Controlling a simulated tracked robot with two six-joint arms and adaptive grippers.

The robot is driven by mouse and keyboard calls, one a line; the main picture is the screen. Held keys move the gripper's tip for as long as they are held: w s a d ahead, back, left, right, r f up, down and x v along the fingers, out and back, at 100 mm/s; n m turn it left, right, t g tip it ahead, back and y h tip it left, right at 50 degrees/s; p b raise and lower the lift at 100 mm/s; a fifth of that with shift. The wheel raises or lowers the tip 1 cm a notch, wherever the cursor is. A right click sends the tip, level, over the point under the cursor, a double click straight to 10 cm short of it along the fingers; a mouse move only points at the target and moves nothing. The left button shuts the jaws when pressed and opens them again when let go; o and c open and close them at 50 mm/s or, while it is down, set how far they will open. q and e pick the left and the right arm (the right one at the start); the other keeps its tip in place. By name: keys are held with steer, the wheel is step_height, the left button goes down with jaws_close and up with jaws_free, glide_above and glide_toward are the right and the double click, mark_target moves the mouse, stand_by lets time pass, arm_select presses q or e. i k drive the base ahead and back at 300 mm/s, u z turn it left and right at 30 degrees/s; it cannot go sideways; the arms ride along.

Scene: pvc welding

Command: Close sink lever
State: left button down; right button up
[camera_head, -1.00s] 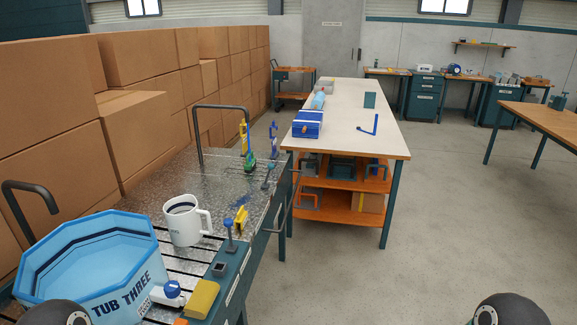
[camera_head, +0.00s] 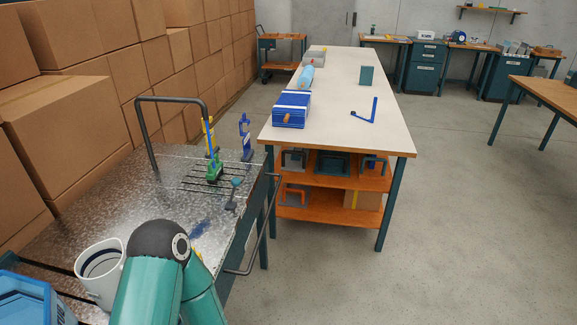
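A small lever with a blue-green knob (camera_head: 236,183) on a dark stem stands near the right edge of the metal-topped bench (camera_head: 110,200). I cannot tell for sure that it is the sink lever, or whether it is open or closed. My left arm, teal with a dark round joint, rises from the bottom left in front of the bench, below the lever and apart from it in the picture. Its gripper is out of view. My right gripper is also out of view. The front-right part of the bench is hidden behind my arm.
Green-yellow (camera_head: 213,155) and blue (camera_head: 245,137) tools stand near a dark bent pipe (camera_head: 172,99). Cardboard boxes (camera_head: 75,130) line the left. Floor at right is clear.

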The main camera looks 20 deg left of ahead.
mark_target(236, 182)
steer(key=u, duration=0.1)
steer(key=i, duration=1.45)
steer(key=u, duration=0.3)
